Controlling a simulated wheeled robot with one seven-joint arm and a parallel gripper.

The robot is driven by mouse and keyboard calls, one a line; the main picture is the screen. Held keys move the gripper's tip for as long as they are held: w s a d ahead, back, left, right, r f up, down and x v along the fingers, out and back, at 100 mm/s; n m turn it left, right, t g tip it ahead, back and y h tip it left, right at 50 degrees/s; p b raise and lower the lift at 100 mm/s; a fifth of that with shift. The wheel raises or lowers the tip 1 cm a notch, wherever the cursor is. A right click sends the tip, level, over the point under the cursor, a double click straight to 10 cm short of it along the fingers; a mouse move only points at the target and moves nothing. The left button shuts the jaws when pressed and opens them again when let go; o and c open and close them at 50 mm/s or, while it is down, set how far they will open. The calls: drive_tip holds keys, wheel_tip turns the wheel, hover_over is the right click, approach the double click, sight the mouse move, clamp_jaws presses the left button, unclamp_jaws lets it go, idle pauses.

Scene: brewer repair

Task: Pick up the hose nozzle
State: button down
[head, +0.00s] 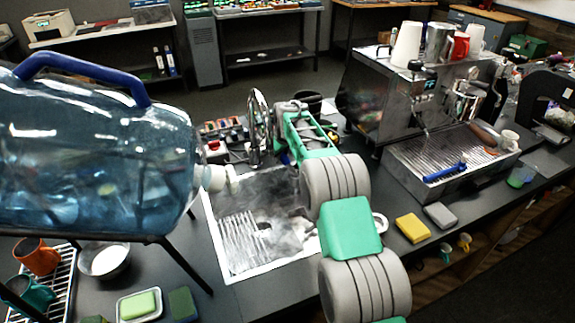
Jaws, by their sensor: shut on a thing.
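My gripper (284,146) is at the far end of my teal and grey arm, just right of the chrome tap (257,122) at the back of the sink. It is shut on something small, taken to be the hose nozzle. The fingertips and the held thing are mostly hidden behind my wrist, so the nozzle's shape and tilt cannot be made out. I cannot tell whether it touches the tap or the counter.
A large blue water bottle (90,150) on a stand fills the left. The sink (222,268) lies below my gripper. An espresso machine (385,95) stands at right, with a yellow sponge (412,228) in front. Mugs, a bowl (104,260) and sponges sit lower left.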

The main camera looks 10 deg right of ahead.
drive_tip(key=shift+r, duration=0.15)
wheel_tip(320, 180, up, 11)
drive_tip(key=shift+f, duration=0.2)
wheel_tip(320, 180, up, 5)
drive_tip(key=p, duration=0.5)
drive_tip(key=shift+r, duration=0.1)
idle(0.3)
